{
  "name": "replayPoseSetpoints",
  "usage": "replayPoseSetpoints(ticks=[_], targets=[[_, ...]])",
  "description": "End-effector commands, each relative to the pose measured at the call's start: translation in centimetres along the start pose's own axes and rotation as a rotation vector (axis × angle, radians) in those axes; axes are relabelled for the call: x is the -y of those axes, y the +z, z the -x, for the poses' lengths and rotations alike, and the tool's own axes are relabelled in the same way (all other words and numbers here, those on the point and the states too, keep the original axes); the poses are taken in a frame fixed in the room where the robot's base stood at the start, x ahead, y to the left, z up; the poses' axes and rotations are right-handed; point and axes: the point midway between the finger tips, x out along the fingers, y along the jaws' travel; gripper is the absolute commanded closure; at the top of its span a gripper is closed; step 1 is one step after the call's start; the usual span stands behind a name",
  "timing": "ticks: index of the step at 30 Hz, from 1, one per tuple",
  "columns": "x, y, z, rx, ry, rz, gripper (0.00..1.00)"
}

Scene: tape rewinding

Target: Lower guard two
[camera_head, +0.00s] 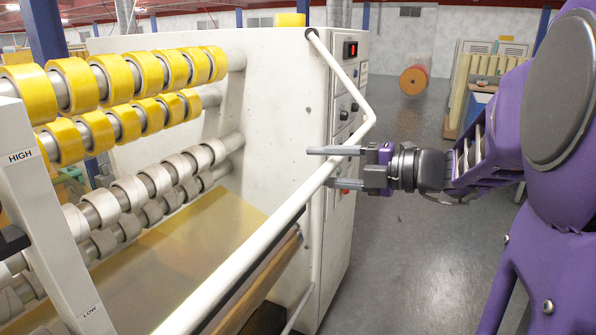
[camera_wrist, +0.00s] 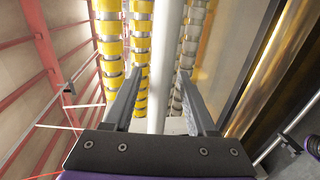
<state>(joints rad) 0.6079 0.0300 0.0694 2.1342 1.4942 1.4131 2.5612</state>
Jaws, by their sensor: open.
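The guard is a long white bar (camera_head: 262,232) with a bent side arm, in front of the tape machine; no label on it tells its number. It runs from the lower left to a bend near the control panel, and its side arm rises to the machine's top corner. My gripper (camera_head: 318,167) is at the bar near its right end. In the wrist view the white bar (camera_wrist: 164,75) runs between the two grey fingers of my gripper (camera_wrist: 160,76), with gaps on both sides. The fingers are open; contact is not visible.
Yellow tape rolls (camera_head: 143,72) and pale cores (camera_head: 130,192) sit on horizontal shafts behind the bar. A left post (camera_head: 35,210) carries HIGH and LOW labels. The control panel (camera_head: 345,110) is beside my gripper.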

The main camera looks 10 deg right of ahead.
Motion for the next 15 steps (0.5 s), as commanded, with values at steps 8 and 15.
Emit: replayPoseSetpoints(ticks=[8, 15], targets=[[0.0, 0.0, -2.0, 0.0, 0.0, 0.0, 0.43], [0.0, 0.0, -2.0, 0.001, 0.0, 0.0, 0.43]])
